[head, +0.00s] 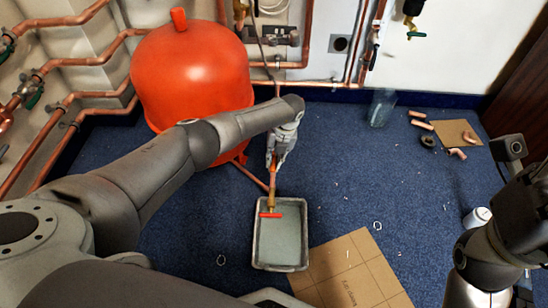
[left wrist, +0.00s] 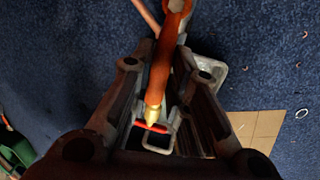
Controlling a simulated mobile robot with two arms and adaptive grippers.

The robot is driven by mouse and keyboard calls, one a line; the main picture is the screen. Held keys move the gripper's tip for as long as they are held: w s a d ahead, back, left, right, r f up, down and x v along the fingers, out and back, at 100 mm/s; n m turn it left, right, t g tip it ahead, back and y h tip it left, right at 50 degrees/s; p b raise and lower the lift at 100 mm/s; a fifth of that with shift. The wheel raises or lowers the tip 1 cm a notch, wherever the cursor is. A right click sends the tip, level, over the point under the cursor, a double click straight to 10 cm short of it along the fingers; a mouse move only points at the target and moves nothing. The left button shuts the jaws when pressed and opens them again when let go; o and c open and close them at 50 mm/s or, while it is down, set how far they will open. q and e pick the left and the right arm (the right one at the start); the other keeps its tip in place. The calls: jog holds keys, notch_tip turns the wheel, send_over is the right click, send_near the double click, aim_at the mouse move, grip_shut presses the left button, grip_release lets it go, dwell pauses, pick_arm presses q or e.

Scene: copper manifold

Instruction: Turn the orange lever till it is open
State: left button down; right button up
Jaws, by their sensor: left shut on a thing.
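The orange-red lever (head: 270,215) lies crosswise at the lower end of a brass valve (head: 271,203), above the grey tray (head: 258,252). In the left wrist view the lever (left wrist: 151,127) shows as a short bar beside the brass tip. My left gripper (head: 276,163) points down at the copper pipe (head: 273,181) above the valve. Its fingers (left wrist: 168,85) lie on both sides of the pipe and are shut on it; the exact contact is partly hidden. The lever is apart from the fingertips. Dark parts of my right arm stand at the right edge; its fingers cannot be made out.
A large red tank (head: 190,80) stands behind my left arm. Copper pipes (head: 60,105) run along the left wall. A cardboard sheet (head: 350,272) lies right of the tray. Several copper fittings and a clear container (head: 381,107) are at the back right. Blue carpet between is mostly free.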

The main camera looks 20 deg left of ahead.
pick_arm(q)
jog(key=c, duration=1.4)
grip_release()
jog(key=shift+r, duration=0.1)
jog(key=r, duration=0.4)
jog(key=d+r, duration=0.1)
jog(key=r, duration=0.2)
jog(key=w+d+r, duration=0.1)
jog(key=r, duration=0.3)
jog(key=shift+d+r, duration=0.1)
jog(key=shift+r, duration=0.2)
